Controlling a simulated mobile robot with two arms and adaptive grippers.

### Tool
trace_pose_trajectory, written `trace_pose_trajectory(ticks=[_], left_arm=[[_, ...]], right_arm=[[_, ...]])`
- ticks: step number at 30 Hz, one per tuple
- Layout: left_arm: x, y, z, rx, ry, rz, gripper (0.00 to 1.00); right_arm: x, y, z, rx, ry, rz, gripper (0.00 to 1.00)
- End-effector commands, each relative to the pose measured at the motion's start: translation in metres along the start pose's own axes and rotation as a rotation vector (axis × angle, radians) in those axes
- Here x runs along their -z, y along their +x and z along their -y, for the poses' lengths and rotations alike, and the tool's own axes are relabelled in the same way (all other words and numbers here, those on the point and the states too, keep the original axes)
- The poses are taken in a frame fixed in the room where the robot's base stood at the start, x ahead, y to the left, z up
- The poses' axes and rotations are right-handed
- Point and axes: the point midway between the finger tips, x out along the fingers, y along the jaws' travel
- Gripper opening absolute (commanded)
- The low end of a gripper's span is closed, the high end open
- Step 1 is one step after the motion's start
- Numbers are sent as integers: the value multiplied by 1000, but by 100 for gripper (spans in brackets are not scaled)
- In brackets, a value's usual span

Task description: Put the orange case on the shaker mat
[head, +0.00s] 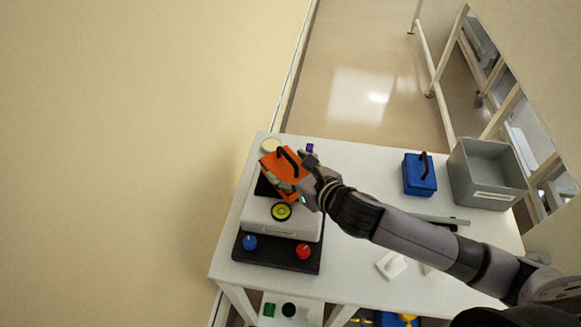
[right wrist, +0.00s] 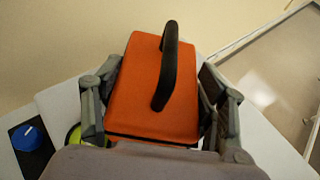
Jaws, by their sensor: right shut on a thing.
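The orange case (head: 275,166) has a black handle on top. My right gripper (head: 291,186) is shut on it, with a finger along each side, as the right wrist view (right wrist: 140,90) shows. The case is over the back of the white shaker (head: 262,215) at the left of the table. A dark strip of the shaker mat (head: 263,187) shows at the left beneath the case; the rest is hidden by the case and my gripper. I cannot tell whether the case touches the mat. My left gripper is not in view.
A yellow-green ring (head: 281,212) sits on the shaker front, above a blue knob (head: 250,242) and a red knob (head: 303,251). A blue case (head: 415,178) and a grey bin (head: 487,190) stand at the right. The table's back middle (head: 365,165) is clear.

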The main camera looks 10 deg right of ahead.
Motion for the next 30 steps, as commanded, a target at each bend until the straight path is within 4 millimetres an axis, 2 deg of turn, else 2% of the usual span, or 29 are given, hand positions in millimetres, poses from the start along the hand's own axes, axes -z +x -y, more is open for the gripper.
trace_pose_trajectory(ticks=[8, 9, 15, 18, 30], left_arm=[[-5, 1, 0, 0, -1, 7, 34], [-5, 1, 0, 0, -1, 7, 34], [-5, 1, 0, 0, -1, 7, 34], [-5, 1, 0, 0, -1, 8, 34], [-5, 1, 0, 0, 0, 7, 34]], right_arm=[[0, 1, 0, 0, -1, 3, 21], [2, 1, 0, 1, -1, -1, 68], [2, 1, 0, 1, 0, -1, 81], [2, 1, 0, 1, 0, -1, 86], [0, -4, 1, 1, -2, -1, 86]])
